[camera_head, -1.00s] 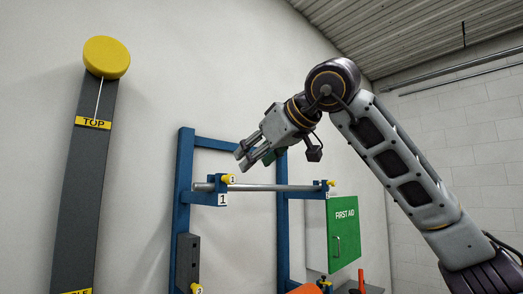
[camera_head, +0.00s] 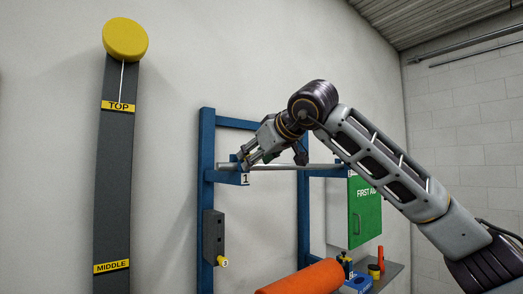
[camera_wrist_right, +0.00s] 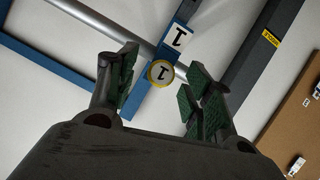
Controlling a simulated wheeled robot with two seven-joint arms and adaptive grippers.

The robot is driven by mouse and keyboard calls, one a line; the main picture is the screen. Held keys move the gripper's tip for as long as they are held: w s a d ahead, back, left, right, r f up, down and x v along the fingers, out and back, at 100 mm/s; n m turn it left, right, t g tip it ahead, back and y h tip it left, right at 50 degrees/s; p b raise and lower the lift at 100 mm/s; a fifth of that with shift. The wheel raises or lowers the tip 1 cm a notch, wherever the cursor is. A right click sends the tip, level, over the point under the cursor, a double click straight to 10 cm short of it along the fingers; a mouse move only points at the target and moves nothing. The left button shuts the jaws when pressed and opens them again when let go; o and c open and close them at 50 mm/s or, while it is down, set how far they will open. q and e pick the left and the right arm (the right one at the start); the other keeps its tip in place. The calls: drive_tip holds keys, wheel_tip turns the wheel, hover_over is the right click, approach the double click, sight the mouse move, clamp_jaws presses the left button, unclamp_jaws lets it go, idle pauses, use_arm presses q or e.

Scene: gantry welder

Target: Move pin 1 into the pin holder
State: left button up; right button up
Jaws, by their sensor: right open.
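Pin 1 (camera_wrist_right: 160,72) shows its yellow round head marked 1 in the right wrist view, at a blue bracket beside the white label 1 (camera_wrist_right: 178,39). My right gripper (camera_wrist_right: 160,80) is open, with one finger on each side of the pin head in the picture; I see no clear contact. In the head view this gripper (camera_head: 243,162) is at the left end of the grey bar (camera_head: 285,167) and hides pin 1. I cannot surely tell which thing is the pin holder; a dark block (camera_head: 213,236) with a yellow pin marked 3 (camera_head: 222,262) is on the left post. My left gripper is not in view.
The blue frame (camera_head: 206,150) stands against the wall. A tall dark post (camera_head: 115,190) with a yellow disc is at left. A green first aid cabinet (camera_head: 364,212) is at right. An orange rounded object (camera_head: 305,278) and a grey shelf (camera_head: 389,272) are below.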

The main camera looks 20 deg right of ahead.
drive_tip(key=shift+w+f, duration=0.15)
drive_tip(key=shift+w, duration=0.05)
clamp_jaws()
idle(0.6)
